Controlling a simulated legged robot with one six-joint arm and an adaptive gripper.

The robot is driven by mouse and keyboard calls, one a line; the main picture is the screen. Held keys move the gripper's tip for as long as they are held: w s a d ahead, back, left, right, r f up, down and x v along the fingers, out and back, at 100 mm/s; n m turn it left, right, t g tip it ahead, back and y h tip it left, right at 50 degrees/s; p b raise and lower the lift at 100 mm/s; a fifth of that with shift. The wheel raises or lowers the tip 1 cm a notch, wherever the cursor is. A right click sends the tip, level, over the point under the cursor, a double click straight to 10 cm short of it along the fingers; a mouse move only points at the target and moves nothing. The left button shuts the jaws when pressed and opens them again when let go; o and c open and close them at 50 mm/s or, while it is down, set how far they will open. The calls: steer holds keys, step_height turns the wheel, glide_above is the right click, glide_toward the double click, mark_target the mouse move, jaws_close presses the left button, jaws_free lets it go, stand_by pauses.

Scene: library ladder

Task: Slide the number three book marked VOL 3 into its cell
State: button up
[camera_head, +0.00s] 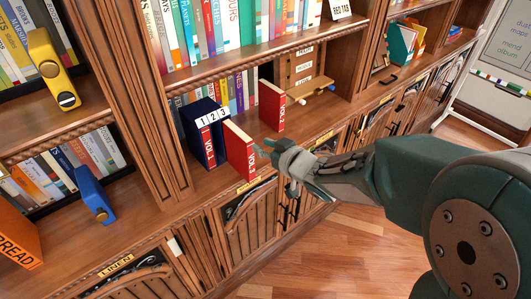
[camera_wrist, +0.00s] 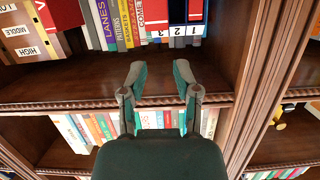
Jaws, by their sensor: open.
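The dark blue slipcase (camera_head: 196,122) with cells labelled 1, 2 and 3 stands on the shelf ledge. A red book marked VOL 1 (camera_head: 207,145) sits in its cell 1. Another red book (camera_head: 239,146), which I take as VOL 3, stands upright at the case's right side and juts toward the front edge; I cannot tell whether it is partly in cell 3. My gripper (camera_head: 277,163) is open and empty, just in front and right of this book. In the wrist view my gripper (camera_wrist: 158,76) points at the case labels (camera_wrist: 178,31), with red spines above them.
A red VOL 2 book (camera_head: 272,105) stands apart to the right, before a wooden stand (camera_head: 303,70). A row of books fills the back. A wooden upright (camera_head: 150,90) stands left of the case. Ledge between the red books is clear.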

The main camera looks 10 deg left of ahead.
step_height(320, 180, down, 5)
steer(key=m+y, duration=0.1)
steer(key=m, duration=0.4)
steer(key=shift+s+a, duration=0.1)
jaws_close()
step_height(320, 180, down, 6)
steer(key=s+d+m+t+y, duration=0.1)
steer(key=d+m+t, duration=0.1)
steer(key=m, duration=0.9)
steer(key=shift+x, duration=2.85)
steer(key=shift+w+a+f, duration=0.15)
steer(key=shift+w+a, duration=0.15)
steer(key=shift+v, duration=0.95)
glide_toward(252, 164)
steer(key=shift+s+d+f, duration=0.25)
steer(key=shift+s+d, duration=0.1)
steer(key=shift+s, duration=0.1)
